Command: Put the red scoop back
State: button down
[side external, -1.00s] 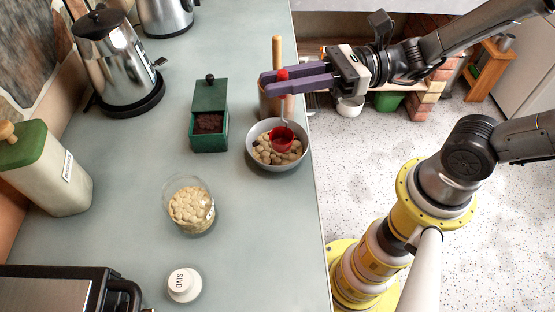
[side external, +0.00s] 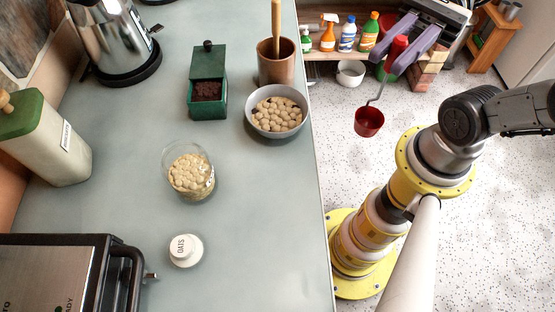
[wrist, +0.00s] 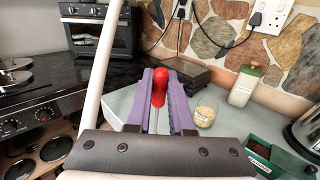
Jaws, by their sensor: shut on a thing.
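My gripper (side external: 408,44) has purple fingers and is shut on the handle of the red scoop. The scoop hangs down from it, with its red cup (side external: 369,121) over the floor, off the right edge of the counter. In the wrist view the red handle (wrist: 160,86) stands between the two fingers; the cup is hidden there. A grey bowl (side external: 253,123) of pale, rounded pieces stands near the counter's right edge.
A green box (side external: 208,66) with dark contents and a brown pot (side external: 277,65) holding a wooden stick stand behind the bowl. A kettle, a green-lidded canister (side external: 45,145) and a toaster-like appliance (side external: 60,275) line the left. The counter's front right is clear.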

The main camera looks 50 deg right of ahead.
jog(key=w+a+f, duration=0.8)
jog(key=a+f, duration=0.3)
jog(key=f, duration=0.2)
jog(key=shift+w+f, duration=0.1)
dwell(0.4)
jog(key=c, duration=0.8)
grip_release()
